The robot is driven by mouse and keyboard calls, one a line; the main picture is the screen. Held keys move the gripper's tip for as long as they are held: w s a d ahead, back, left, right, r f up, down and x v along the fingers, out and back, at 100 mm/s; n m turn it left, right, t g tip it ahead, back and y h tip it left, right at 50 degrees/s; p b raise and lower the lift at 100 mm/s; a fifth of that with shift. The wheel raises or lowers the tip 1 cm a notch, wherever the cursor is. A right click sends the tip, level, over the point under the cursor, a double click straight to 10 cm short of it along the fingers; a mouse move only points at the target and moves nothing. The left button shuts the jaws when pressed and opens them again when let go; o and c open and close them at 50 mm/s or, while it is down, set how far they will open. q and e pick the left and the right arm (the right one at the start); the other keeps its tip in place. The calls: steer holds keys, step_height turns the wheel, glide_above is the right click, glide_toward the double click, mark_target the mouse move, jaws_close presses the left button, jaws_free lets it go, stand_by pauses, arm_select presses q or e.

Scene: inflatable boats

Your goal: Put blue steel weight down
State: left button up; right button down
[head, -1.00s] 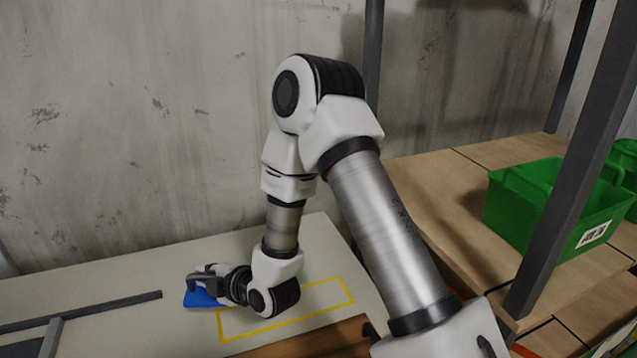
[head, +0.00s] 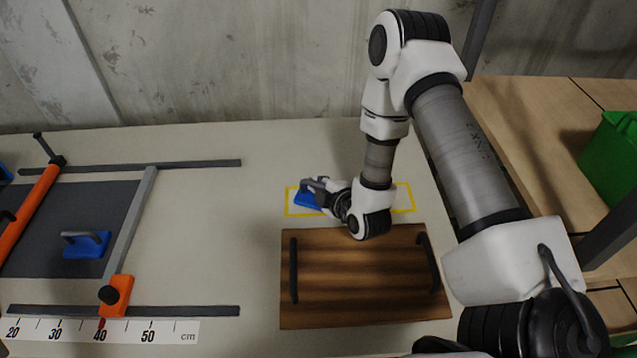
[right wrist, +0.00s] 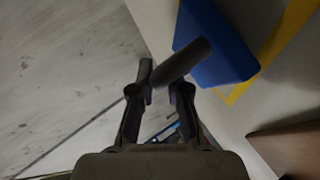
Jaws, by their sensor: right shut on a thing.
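The blue steel weight (head: 308,201) has a grey bar handle and appears within the left end of the yellow outline (head: 404,197) on the pale table. My right gripper (head: 322,187) is shut on its handle. In the right wrist view the fingers (right wrist: 160,88) close on the grey handle, with the blue block (right wrist: 215,45) beside a yellow line. I cannot tell whether the weight touches the table. A second blue weight (head: 88,244) sits on a dark mat at the left. My left gripper is not in view.
A wooden board (head: 365,265) with two black handles lies just in front of the outline. A grey clamping frame with orange parts (head: 117,295) and a centimetre scale (head: 165,334) are at the left. A green bin (head: 608,160) stands on the right shelf. Table between is clear.

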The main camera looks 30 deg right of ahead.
steer(key=shift+w+f, duration=0.1)
steer(key=shift+w, duration=0.1)
steer(key=shift+s, duration=0.15)
steer(key=c, duration=1.2)
jaws_free()
steer(key=shift+f, duration=0.1)
steer(key=shift+o, duration=0.2)
